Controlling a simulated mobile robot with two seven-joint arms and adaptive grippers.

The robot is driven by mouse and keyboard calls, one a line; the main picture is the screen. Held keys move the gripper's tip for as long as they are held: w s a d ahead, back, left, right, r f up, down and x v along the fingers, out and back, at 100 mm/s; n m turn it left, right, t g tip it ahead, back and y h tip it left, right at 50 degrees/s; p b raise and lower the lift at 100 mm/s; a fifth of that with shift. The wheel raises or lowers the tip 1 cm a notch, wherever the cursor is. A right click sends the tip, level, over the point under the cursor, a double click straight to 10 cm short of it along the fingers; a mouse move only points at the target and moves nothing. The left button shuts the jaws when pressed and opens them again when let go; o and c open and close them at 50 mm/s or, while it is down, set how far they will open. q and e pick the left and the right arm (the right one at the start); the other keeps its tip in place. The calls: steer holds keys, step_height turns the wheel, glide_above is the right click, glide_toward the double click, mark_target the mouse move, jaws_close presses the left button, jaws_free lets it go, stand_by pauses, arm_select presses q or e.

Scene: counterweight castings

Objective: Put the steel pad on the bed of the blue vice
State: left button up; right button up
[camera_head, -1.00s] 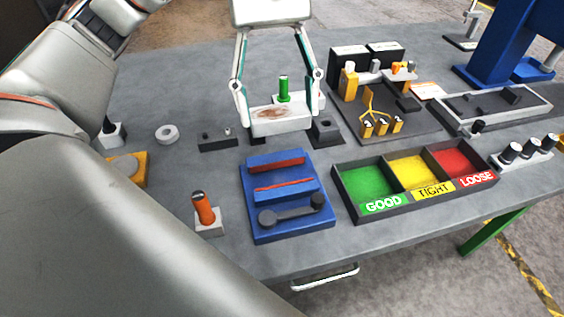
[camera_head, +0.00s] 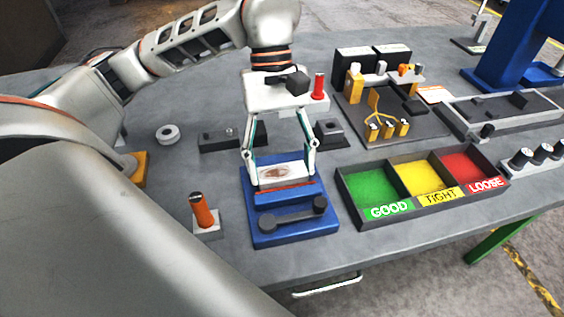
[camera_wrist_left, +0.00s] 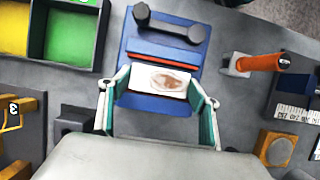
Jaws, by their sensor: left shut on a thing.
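The steel pad (camera_head: 286,174) is a pale flat block with a brown stain on its face. My left gripper (camera_head: 282,180) is shut on it, one finger at each end. The blue vice (camera_head: 292,238) stands on the table, with red-lined jaws and a dark handle at its front. In the head view the pad is over the vice's rear half and hides part of it; whether it touches the bed I cannot tell. In the left wrist view the pad (camera_wrist_left: 160,80) covers the middle of the vice (camera_wrist_left: 160,50) between the fingers. My right gripper is not in view.
An orange-handled tool (camera_head: 203,212) stands left of the vice. A three-part tray (camera_head: 350,205) marked GOOD, TIGHT and LOOSE lies close on its right. A pale ring (camera_head: 167,133) lies back left.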

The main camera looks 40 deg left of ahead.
arm_select(q)
steer(key=shift+r, duration=0.1)
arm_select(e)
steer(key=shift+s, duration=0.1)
arm_select(q)
steer(key=shift+f, duration=0.2)
steer(key=o, duration=1.8)
steer(key=shift+c, duration=0.2)
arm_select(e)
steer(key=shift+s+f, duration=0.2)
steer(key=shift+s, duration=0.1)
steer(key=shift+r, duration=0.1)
arm_select(q)
steer(key=shift+r, duration=0.25)
steer(key=shift+w+a+r, duration=0.1)
steer(key=shift+w+r, duration=0.05)
steer(key=shift+r, duration=0.2)
steer(key=p+v, duration=0.1)
steer(key=v, duration=1)
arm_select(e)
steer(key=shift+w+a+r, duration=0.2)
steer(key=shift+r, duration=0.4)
